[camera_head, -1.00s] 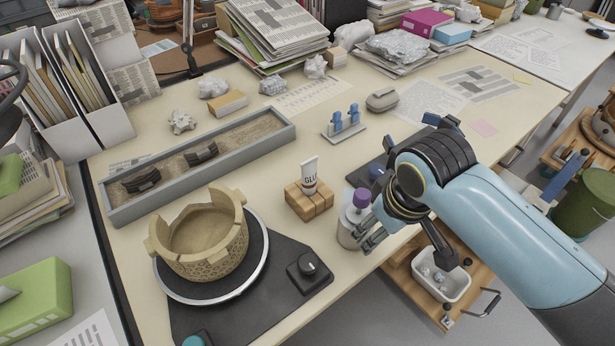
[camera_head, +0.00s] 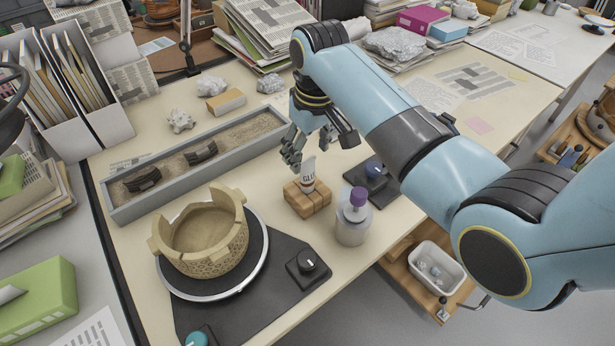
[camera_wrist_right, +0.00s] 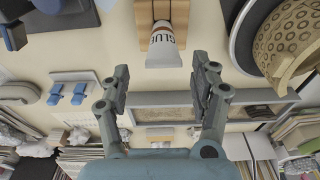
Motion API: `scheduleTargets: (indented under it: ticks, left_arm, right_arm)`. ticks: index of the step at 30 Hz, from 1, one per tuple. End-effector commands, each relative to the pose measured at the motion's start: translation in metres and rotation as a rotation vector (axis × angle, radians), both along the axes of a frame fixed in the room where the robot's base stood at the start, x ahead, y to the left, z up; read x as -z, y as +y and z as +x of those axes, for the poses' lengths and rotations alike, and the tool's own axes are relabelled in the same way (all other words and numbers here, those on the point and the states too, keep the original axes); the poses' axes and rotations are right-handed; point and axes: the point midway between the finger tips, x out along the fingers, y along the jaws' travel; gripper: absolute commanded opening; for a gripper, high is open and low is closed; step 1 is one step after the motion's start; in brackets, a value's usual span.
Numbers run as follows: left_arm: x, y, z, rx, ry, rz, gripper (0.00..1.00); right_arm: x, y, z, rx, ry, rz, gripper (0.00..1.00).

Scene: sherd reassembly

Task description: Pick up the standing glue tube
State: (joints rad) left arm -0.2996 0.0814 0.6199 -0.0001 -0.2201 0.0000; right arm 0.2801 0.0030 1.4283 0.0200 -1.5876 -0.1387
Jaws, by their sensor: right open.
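The white glue tube (camera_head: 308,174) stands upright in a small wooden block (camera_head: 307,200) on the table, right of the pot. In the right wrist view the tube (camera_wrist_right: 161,47) shows at the top middle, beyond the fingertips, with its block (camera_wrist_right: 165,12) behind it. My right gripper (camera_head: 310,152) is open and empty, just above and behind the tube in the head view. In the right wrist view its two fingers (camera_wrist_right: 158,85) are spread wide, with the tube lying roughly in line with the gap. My left gripper is not in view.
A purple-capped bottle (camera_head: 353,217) stands close right of the block. A tan pot (camera_head: 204,236) sits on a turntable to the left, with a black knob (camera_head: 307,267) nearby. A sand tray (camera_head: 118,214) with two sherds lies behind.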

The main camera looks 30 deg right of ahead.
Motion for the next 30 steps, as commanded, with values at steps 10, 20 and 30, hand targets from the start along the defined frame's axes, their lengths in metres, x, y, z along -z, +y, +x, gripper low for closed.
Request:
scheduleTargets:
  ticks: [10,20,30]
  left_arm:
    - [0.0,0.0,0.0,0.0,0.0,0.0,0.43]
    - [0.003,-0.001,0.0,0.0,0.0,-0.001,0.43]
    - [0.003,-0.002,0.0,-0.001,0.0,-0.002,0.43]
  right_arm:
    - [0.04,0.003,-0.001,0.0,0.002,0.001,0.63]
    - [0.068,0.004,0.001,0.0,-0.002,-0.001,0.63]
    - [0.067,0.004,0.001,0.0,-0.002,-0.001,0.36]
